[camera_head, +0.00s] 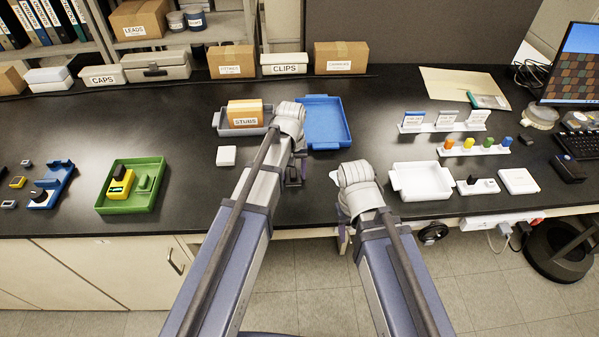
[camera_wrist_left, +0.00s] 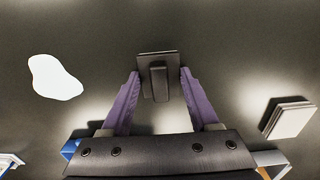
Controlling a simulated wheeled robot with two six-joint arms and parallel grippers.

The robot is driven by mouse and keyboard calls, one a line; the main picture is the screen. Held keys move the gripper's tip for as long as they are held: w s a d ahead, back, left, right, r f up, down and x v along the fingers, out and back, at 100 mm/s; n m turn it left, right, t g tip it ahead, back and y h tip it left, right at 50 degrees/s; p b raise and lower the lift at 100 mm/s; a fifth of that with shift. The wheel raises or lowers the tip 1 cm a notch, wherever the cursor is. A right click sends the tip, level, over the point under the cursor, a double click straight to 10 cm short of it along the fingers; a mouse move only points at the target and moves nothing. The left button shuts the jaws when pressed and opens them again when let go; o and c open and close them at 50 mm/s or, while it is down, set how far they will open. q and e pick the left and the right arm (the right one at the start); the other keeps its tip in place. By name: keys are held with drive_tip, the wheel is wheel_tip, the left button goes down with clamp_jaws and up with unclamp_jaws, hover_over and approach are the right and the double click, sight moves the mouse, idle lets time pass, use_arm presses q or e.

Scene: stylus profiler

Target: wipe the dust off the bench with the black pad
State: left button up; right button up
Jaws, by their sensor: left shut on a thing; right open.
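The black pad (camera_wrist_left: 158,84), a flat dark plate with an upright grip block, is between the purple fingers of my left gripper (camera_wrist_left: 160,73) in the left wrist view. My left gripper (camera_head: 293,173) is shut on it, low over the black bench (camera_head: 190,205); I cannot tell whether the pad touches the surface. A pale irregular patch (camera_wrist_left: 55,77), apparently the dust, lies on the bench left of the pad in the left wrist view. In the head view my arms mostly hide that area. My right gripper (camera_head: 343,238) is open and empty at the bench's front edge.
A small white box (camera_head: 226,156) lies left of my left gripper; a grey tray with the STUBS box (camera_head: 245,114) and a blue tray (camera_head: 325,122) stand behind. A green tray (camera_head: 131,186) is farther left, a white tray (camera_head: 421,182) to the right. The bench between the green tray and white box is clear.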

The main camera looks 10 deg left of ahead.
use_arm(q)
drive_tip(key=shift+s+a, duration=0.1)
drive_tip(key=shift+a, duration=0.15)
drive_tip(key=shift+s+a, duration=0.15)
drive_tip(key=shift+a, duration=0.45)
drive_tip(key=shift+s+a, duration=0.2)
drive_tip(key=shift+a, duration=1.3)
wheel_tip(320, 180, up, 6)
drive_tip(key=p, duration=0.6)
drive_tip(key=shift+d, duration=0.1)
wheel_tip(320, 180, up, 3)
drive_tip(key=p, duration=0.3)
